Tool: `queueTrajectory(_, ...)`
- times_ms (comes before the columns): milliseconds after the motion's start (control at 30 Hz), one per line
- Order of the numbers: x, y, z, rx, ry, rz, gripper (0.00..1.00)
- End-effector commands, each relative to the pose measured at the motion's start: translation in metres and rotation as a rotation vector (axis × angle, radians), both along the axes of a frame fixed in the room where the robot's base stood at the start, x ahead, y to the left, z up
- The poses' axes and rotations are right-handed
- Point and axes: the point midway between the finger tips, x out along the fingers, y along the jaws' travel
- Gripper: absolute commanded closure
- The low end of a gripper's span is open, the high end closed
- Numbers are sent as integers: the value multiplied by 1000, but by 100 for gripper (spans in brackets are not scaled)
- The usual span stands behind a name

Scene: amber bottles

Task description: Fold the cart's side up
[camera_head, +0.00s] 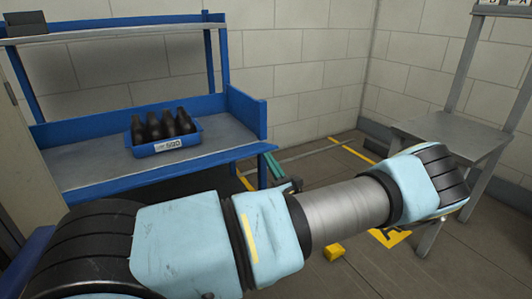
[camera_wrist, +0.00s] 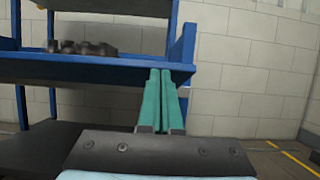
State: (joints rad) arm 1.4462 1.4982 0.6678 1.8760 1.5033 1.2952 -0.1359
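The blue cart (camera_head: 90,187) stands at the left of the head view, with a grey shelf. A blue side panel (camera_head: 246,112) stands upright at the shelf's right end. The long front edge is low, and I cannot tell whether a folded-down side hangs there. In the wrist view, the cart's blue front edge (camera_wrist: 90,72) runs behind my gripper (camera_wrist: 161,75). Its teal fingers lie together, with nothing visible between them, overlapping the shelf's right corner in view. I cannot tell contact. In the head view, my gripper (camera_head: 272,165) is partly hidden by my arm.
A blue crate (camera_head: 192,143) labelled 5SD holds several dark bottles (camera_head: 164,124) on the cart's shelf. A grey table (camera_head: 455,133) stands at the right. A yellow block (camera_head: 333,252) lies on the floor. Floor between cart and table looks mostly clear.

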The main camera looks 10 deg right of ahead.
Motion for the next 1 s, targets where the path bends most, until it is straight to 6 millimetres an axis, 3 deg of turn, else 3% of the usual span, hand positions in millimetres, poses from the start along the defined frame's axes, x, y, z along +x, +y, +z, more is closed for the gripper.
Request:
queueTrajectory(33,1,0,20,-10,26,1,100)
queueTrajectory(567,18,5,71,-114,349,3,100)
queueTrajectory(1000,48,16,110,-213,644,6,100)
